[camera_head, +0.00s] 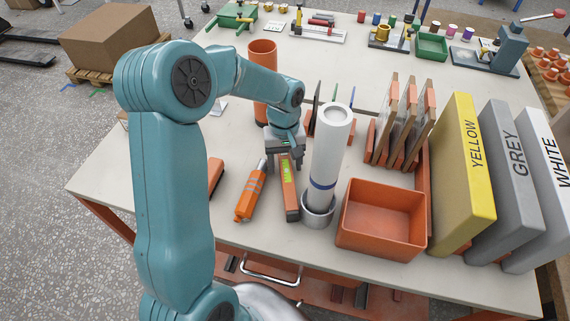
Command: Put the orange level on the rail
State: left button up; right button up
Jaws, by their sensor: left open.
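The orange level (291,202), a narrow bar with a yellow-green window on top, lies on the table in the middle, pointing towards me. My left gripper (284,163) is at its far end, with the jaws pointing down. It is open, and I cannot tell whether the fingers are around the level or just above it. A part of an orange piece (215,176) shows to the left, mostly hidden behind my left arm; I cannot tell whether it is the rail. No other rail is clear. My right gripper is not in view.
An orange-and-grey tool (250,192) lies just left of the level. A white roll (329,150) stands in a grey cup (318,211) close on its right. An orange bin (381,241), a panel rack (403,125) and yellow, grey and white binders (464,175) stand further right. An orange cylinder (263,62) stands behind.

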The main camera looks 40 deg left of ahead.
aim_at(282, 162)
pick_arm(q)
jog(key=shift+c, duration=0.3)
grip_shut()
jog(key=shift+r, duration=0.1)
jog(key=shift+s+r, duration=0.1)
jog(key=shift+r, duration=0.1)
jog(key=r, duration=0.4)
jog(key=r+b, duration=0.1)
jog(key=r, duration=0.1)
jog(key=shift+s+a+r, duration=0.1)
jog(key=shift+s+r, duration=0.2)
jog(key=shift+r, duration=0.05)
jog(key=s+a+b, duration=0.1)
jog(key=s, duration=0.8)
jog(key=s+a+b, duration=0.2)
jog(key=s, duration=0.8)
jog(key=shift+a, duration=0.25)
jog(key=shift+f, duration=0.1)
